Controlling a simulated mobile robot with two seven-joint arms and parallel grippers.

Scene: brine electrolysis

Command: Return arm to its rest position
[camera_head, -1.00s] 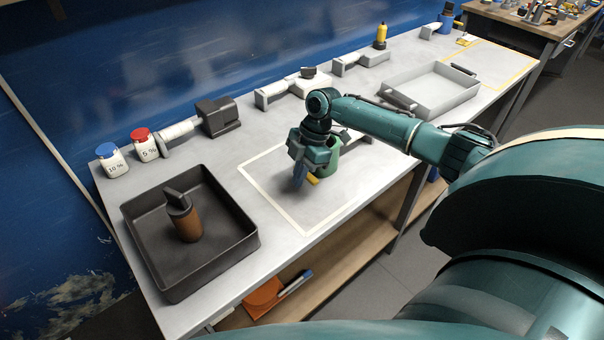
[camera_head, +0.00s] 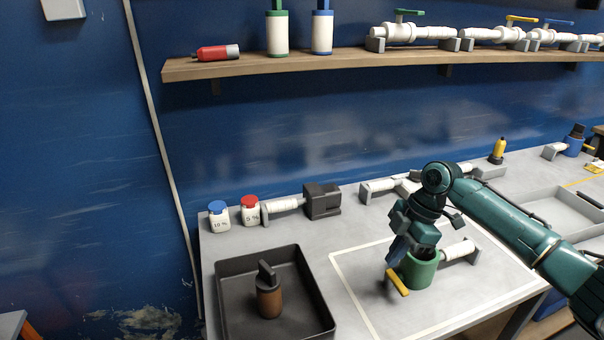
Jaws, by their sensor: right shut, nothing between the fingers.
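My right arm (camera_head: 510,228) comes in from the right and reaches over the workbench (camera_head: 228,245). Its gripper (camera_head: 392,268) points down at the left side of a green cylindrical vessel (camera_head: 423,270). The gripper is shut with nothing in it. It overlaps the vessel in the picture; whether they touch cannot be told. A yellow handle (camera_head: 398,284) sticks out at the vessel's lower left, and a white pipe piece (camera_head: 458,250) extends to its right. My left gripper is not in view.
A black tray (camera_head: 228,300) holding a brown cylinder (camera_head: 269,300) stands at left. Behind it are bottles with blue (camera_head: 218,216) and red caps (camera_head: 250,210) and a dark block (camera_head: 322,201). A wooden shelf (camera_head: 350,64) runs above. A grey tray (camera_head: 555,200) is at right.

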